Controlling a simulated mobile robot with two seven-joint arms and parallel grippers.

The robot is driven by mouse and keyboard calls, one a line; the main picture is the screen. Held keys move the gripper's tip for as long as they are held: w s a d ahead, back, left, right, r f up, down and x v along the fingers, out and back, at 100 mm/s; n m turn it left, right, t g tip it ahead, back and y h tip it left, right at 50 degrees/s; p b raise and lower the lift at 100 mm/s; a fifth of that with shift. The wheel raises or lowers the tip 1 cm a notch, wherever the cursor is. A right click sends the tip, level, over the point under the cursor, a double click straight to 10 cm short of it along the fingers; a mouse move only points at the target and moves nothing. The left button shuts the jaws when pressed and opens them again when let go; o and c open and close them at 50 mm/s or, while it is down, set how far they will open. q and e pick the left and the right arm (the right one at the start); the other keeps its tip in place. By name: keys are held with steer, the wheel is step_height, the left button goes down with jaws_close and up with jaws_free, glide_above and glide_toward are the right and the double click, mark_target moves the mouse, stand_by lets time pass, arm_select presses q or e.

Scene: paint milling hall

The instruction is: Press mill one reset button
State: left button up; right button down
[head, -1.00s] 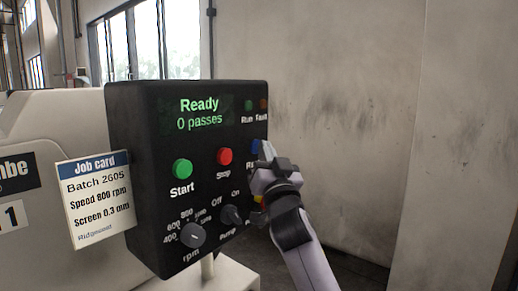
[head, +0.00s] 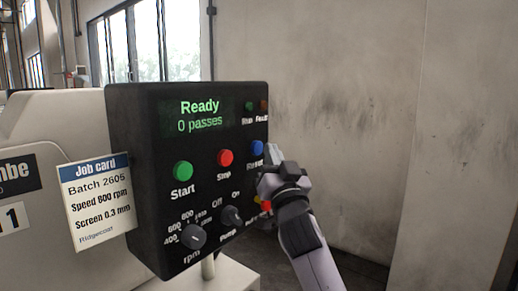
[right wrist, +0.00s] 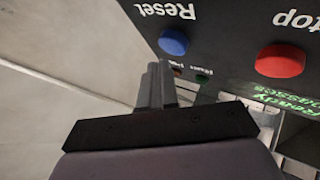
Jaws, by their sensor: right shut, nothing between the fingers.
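The blue reset button (head: 257,147) is at the right side of the black control panel (head: 150,125), with its label "Reset" partly covered by my gripper. My right gripper (head: 272,152) is shut and empty, just right of the button in the head view and apart from it. In the right wrist view the blue button (right wrist: 173,42) shows clear, above the shut fingertips (right wrist: 156,75). The panel's display reads "Ready, 0 passes". My left gripper is not in view.
The red stop button (head: 225,157) and green start button (head: 183,171) sit left of the reset button. The rpm knob (head: 192,236) and pump knob (head: 232,215) are below. A job card (head: 95,200) hangs at the left. Free room lies right of the panel, before a bare wall (head: 340,100).

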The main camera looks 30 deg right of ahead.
steer(key=s, duration=0.1)
steer(key=s+d+p, duration=0.1)
steer(key=s, duration=0.1)
steer(key=s+d, duration=0.1)
steer(key=shift+s+p, duration=0.35)
stand_by(0.7)
steer(key=a+f+n+g+y, duration=0.1)
steer(key=f, duration=0.3)
steer(key=a+f+n+y, duration=0.1)
steer(key=f, duration=0.4)
steer(key=a+f+n+g+y, duration=0.1)
steer(key=f, duration=0.4)
steer(key=shift+a+g, duration=0.25)
steer(key=shift+g, duration=0.05)
steer(key=s+a+f+n+g+y, duration=0.15)
steer(key=s+f, duration=0.25)
steer(key=f, duration=0.4)
steer(key=s+a+f+n+g+y+p, duration=0.1)
steer(key=s+a+f+g, duration=0.25)
steer(key=f, duration=0.45)
steer(key=s+a+f+n+g+y, duration=0.1)
steer(key=s+a+f+y, duration=0.1)
steer(key=s+f, duration=0.5)
steer(key=s+a+f+n+g, duration=0.1)
steer(key=s+a+f+g, duration=0.2)
steer(key=s+f, duration=0.6)
steer(key=shift+s+a+f+g+y, duration=0.2)
steer(key=shift+a+f+g+y, duration=0.25)
steer(key=shift+f, duration=0.15)
steer(key=shift+n, duration=0.25)
